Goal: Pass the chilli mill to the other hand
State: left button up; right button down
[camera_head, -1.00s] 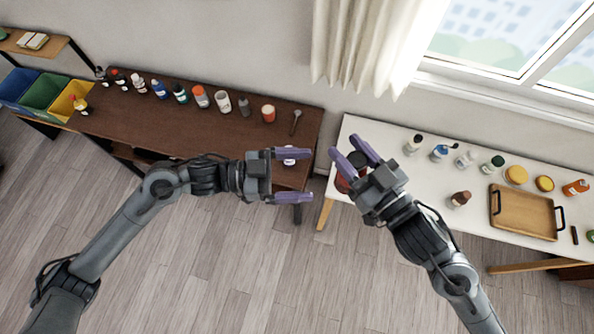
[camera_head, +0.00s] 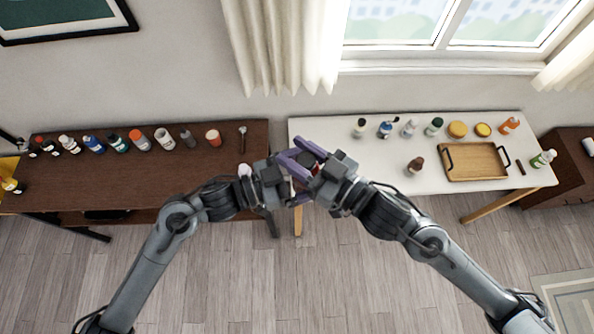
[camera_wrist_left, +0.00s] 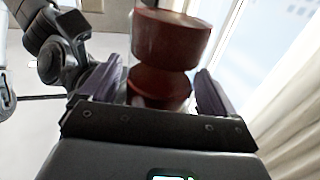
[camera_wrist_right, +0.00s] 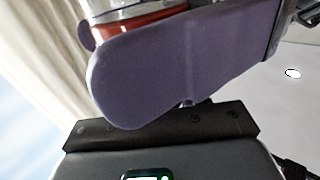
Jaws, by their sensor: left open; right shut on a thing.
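The chilli mill (camera_head: 314,168) is a red-brown, waisted body with a dark top, held in the air between my two grippers. My right gripper (camera_head: 291,150) is shut on it. In the right wrist view a purple finger covers most of the mill, and its red part (camera_wrist_right: 140,24) shows above the finger beside a clear part. My left gripper (camera_head: 295,182) is open. In the left wrist view (camera_wrist_left: 165,85) its fingers stand on either side of the mill's narrow waist, with a visible gap at the right finger. Contact on the left side is unclear.
A brown table (camera_head: 200,165) on the left carries a row of bottles and jars along its back. A white table (camera_head: 340,135) on the right carries bottles, yellow-lidded jars and a wooden tray (camera_head: 474,163). Both arms meet above the gap between the tables.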

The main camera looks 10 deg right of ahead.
pick_arm(q)
jog(key=shift+d, duration=0.1)
jog(key=c, duration=0.9)
jog(key=shift+c, duration=1)
pick_arm(e)
jog(key=c, duration=0.5)
grip_release()
jog(key=shift+s+a, duration=0.1)
jog(key=shift+a, duration=0.05)
